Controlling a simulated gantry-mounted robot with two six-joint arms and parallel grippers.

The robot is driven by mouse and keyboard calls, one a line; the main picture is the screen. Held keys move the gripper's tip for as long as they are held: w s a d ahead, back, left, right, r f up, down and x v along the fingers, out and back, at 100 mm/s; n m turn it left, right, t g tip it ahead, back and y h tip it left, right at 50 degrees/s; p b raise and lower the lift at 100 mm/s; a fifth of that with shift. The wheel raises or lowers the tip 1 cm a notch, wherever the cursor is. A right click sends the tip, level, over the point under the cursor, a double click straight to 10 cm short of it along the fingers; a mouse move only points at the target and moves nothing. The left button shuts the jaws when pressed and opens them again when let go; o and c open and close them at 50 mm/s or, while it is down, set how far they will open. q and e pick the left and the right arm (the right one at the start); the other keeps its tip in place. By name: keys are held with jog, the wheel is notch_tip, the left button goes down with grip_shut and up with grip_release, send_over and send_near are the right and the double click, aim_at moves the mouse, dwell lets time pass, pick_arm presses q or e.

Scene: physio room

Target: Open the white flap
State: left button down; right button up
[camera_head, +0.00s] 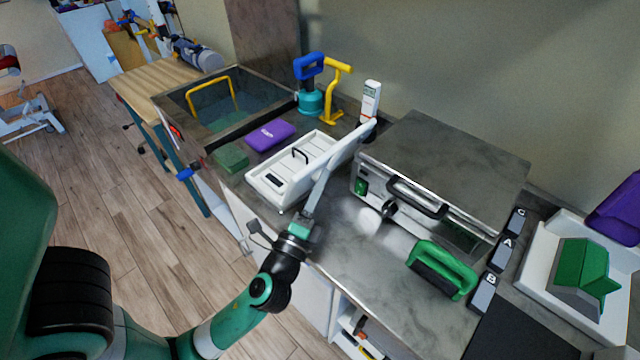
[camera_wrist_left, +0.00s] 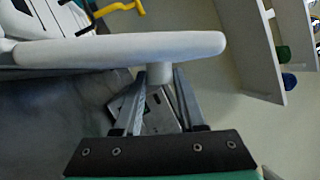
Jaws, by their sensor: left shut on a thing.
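The white flap (camera_head: 347,148) stands raised, nearly edge-on to the head camera, along the right side of a low white box (camera_head: 268,197). The box's inside shows, with a small black handle and a dark label. In the left wrist view the flap (camera_wrist_left: 110,49) crosses the picture as a pale bar with a short round knob (camera_wrist_left: 160,74) under it. My left gripper (camera_head: 327,172) reaches up to the flap from the front. In the wrist view its fingers (camera_wrist_left: 157,85) are shut on the knob. My right gripper is in neither view.
A steel appliance (camera_head: 445,165) stands close right of the flap. A green handled block (camera_head: 441,270) lies on the counter in front of it. A purple block (camera_head: 270,134), a green block (camera_head: 231,157) and an open basin (camera_head: 215,120) are to the left.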

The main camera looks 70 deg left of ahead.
pick_arm(q)
jog(key=shift+r, duration=0.1)
dwell(0.7)
jog(key=r+n+p, duration=0.1)
jog(key=a+r+n+g+p, duration=0.1)
jog(key=p, duration=0.1)
jog(key=shift+s+a+n, duration=0.25)
jog(key=shift+s+n, duration=0.05)
jog(key=shift+s, duration=0.1)
jog(key=shift+s+a+f+n, duration=0.1)
jog(key=shift+a+n, duration=0.05)
jog(key=shift+n, duration=0.15)
jog(key=shift+f, duration=0.15)
jog(key=shift+c, duration=2.4)
grip_release()
jog(key=shift+f, duration=0.1)
